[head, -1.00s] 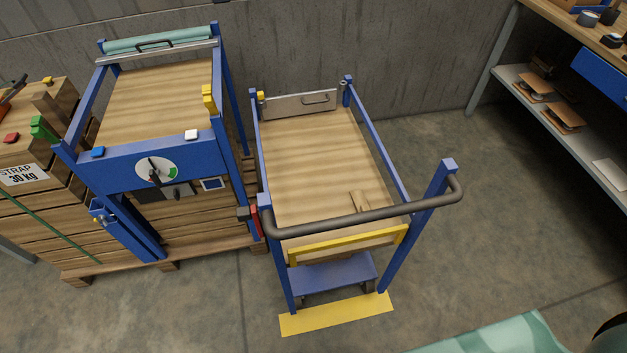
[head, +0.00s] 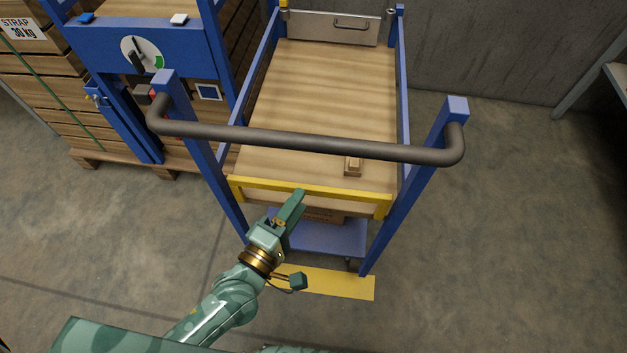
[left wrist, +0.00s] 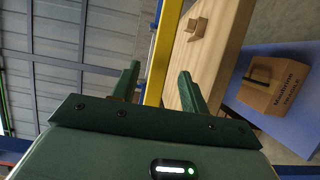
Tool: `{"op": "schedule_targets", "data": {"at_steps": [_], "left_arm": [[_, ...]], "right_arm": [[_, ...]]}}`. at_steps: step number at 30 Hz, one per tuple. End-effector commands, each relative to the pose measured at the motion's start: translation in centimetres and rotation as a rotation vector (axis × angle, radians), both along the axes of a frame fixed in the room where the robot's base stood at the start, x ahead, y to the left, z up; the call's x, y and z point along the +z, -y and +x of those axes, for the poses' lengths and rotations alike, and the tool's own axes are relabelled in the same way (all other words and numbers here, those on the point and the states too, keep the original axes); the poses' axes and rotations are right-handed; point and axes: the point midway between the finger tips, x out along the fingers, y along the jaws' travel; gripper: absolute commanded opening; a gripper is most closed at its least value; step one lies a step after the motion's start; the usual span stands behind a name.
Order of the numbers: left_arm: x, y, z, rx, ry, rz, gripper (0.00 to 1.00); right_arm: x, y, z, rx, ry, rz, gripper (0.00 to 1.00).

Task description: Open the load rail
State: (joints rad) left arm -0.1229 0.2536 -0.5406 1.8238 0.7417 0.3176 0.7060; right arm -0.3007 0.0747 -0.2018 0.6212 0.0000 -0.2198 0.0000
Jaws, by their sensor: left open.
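A yellow rail (head: 310,190) runs across the near end of the cart's wooden deck (head: 320,95), below the dark push handle (head: 310,145). It looks closed across that end. My left gripper (head: 289,208) is open and empty, just in front of the rail, left of its middle. In the left wrist view the yellow rail (left wrist: 163,50) shows between the two open fingers (left wrist: 157,85); I cannot tell whether they touch it. My right gripper is not in view.
A wooden block (head: 353,166) lies on the deck near the rail. A cardboard box (left wrist: 275,85) sits on the blue lower shelf (head: 340,238). Blue posts flank the rail. A blue dial stand (head: 140,50) is at left. The floor at right is clear.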

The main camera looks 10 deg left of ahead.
Motion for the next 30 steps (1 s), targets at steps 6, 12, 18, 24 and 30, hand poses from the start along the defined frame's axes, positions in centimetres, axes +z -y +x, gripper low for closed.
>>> {"op": "schedule_targets", "data": {"at_steps": [6, 12, 18, 24, 30], "left_arm": [[-0.2, 1.8, 4.3, 0.001, 0.000, -0.001, 0.45], [-0.1, 2.5, 6.1, 0.000, 0.000, 0.003, 0.45], [0.0, 2.6, 6.3, 0.000, 0.001, 0.004, 0.45], [0.0, 2.6, 6.3, 0.000, 0.000, 0.004, 0.20], [-0.1, 2.6, 6.3, -0.001, 0.000, 0.004, 0.00]], "right_arm": [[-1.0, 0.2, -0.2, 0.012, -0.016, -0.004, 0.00], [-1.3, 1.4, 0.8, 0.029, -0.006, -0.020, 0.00], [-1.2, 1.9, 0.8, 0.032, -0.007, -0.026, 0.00], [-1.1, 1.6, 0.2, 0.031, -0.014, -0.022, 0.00], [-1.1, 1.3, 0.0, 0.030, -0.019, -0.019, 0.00]]}}
